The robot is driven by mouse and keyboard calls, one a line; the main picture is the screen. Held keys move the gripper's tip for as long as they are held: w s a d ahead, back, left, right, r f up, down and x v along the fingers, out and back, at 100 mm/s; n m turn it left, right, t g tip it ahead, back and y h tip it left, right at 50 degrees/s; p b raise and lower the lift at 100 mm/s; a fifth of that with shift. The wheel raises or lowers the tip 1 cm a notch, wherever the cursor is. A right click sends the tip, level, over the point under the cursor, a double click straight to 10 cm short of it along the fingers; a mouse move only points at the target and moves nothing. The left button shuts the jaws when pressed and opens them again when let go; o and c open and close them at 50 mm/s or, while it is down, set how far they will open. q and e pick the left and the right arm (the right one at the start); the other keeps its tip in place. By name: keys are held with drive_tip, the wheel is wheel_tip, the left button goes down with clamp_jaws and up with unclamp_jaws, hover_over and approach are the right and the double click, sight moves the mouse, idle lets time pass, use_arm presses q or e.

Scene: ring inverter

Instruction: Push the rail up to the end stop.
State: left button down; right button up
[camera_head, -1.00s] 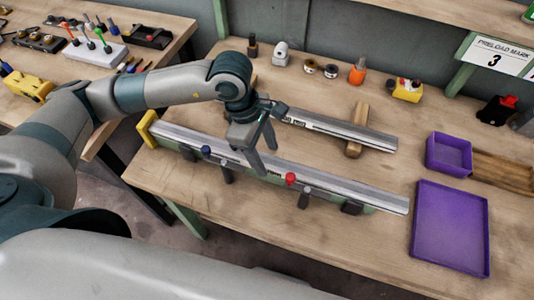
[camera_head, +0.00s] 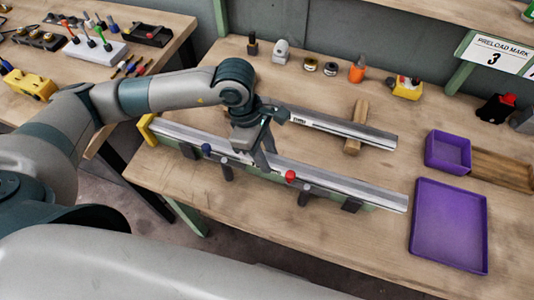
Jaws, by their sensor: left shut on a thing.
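A long silver rail (camera_head: 352,187) lies in a green-sided fixture along the bench's front edge. The yellow end stop (camera_head: 147,128) stands at the fixture's left end. I cannot tell whether there is a gap between the rail and the stop. My left gripper (camera_head: 266,159) points down over the middle of the fixture, left of a red knob (camera_head: 290,176). It is shut on the rail, and its fingers hide part of it. My right gripper is not in view.
Behind, another silver rail (camera_head: 372,135) rests across a wooden block (camera_head: 356,128). A blue knob (camera_head: 206,149) and dark clamps line the fixture's front. Purple trays (camera_head: 452,225) stand at the right; small parts line the back. Bare bench lies between.

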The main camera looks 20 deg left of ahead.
sight(268, 158)
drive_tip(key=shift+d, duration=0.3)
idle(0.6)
use_arm(q)
drive_tip(key=c, duration=1.2)
unclamp_jaws()
drive_tip(key=shift+r, duration=0.15)
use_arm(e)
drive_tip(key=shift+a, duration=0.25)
use_arm(q)
drive_tip(key=shift+a+r, duration=0.25)
drive_tip(key=shift+r, duration=0.3)
drive_tip(key=shift+b+v, duration=0.6)
drive_tip(key=shift+v, duration=0.6)
drive_tip(key=v, duration=0.3)
drive_tip(key=shift+b, duration=0.4)
drive_tip(key=b+v, duration=0.2)
drive_tip(key=v, duration=0.8)
drive_tip(key=shift+r, duration=0.3)
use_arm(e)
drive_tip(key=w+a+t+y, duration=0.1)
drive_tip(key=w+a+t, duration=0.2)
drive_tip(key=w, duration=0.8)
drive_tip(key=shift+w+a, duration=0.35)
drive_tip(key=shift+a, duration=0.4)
